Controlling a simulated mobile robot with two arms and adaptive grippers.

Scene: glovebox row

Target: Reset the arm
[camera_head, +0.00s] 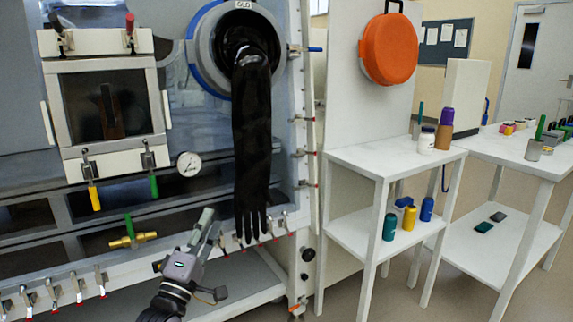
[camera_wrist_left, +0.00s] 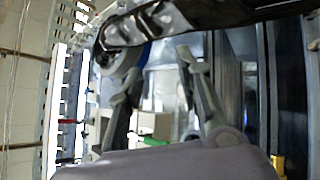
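My left gripper (camera_head: 211,226) comes in from below in the head view, in front of the glovebox's lower front. It is just left of the fingers of the hanging black glove (camera_head: 252,140); I cannot tell the gap in depth. In the left wrist view my left gripper (camera_wrist_left: 158,80) has its two fingers apart, with nothing seen between them. My right gripper is in neither view.
White shelf tables (camera_head: 375,160) with bottles stand at right. An orange round case (camera_head: 388,49) hangs above.

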